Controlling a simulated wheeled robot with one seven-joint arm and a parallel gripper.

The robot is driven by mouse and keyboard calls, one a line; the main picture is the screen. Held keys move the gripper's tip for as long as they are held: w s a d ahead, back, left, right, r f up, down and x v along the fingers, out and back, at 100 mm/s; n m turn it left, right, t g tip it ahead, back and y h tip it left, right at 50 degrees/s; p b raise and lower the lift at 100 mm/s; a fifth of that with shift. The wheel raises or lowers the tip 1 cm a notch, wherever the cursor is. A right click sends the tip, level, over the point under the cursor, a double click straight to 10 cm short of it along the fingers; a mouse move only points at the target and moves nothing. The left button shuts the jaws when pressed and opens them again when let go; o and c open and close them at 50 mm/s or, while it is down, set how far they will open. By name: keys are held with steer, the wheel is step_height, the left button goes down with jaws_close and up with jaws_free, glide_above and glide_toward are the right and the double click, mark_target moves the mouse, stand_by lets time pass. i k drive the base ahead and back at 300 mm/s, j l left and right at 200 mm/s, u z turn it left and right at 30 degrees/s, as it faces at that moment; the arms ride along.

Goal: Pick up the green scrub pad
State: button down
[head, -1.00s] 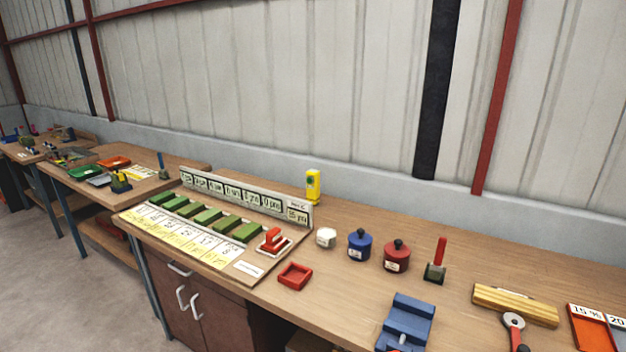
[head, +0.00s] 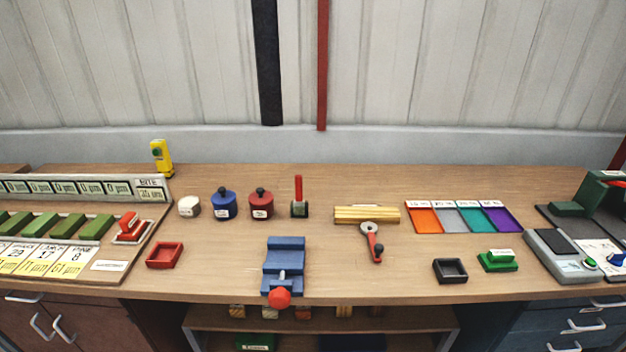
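A small green block with a raised top and a white label (head: 497,261) sits on the bench at the right, near the front edge; it looks most like the green scrub pad, but its label is too small to read. Several plain green blocks (head: 67,226) lie in a row on a labelled board at the far left. A red block with a handle (head: 131,226) sits at the right end of that row. My gripper is not in view.
A black square dish (head: 450,270) is left of the labelled green block; a grey device (head: 562,256) is right of it. A four-colour tray (head: 463,202) lies behind. A blue vise (head: 284,266) and red-handled tool (head: 372,243) stand mid-bench. A shelf (head: 320,319) runs below.

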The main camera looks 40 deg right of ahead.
mark_target(493, 261)
steer(key=z, duration=1.55)
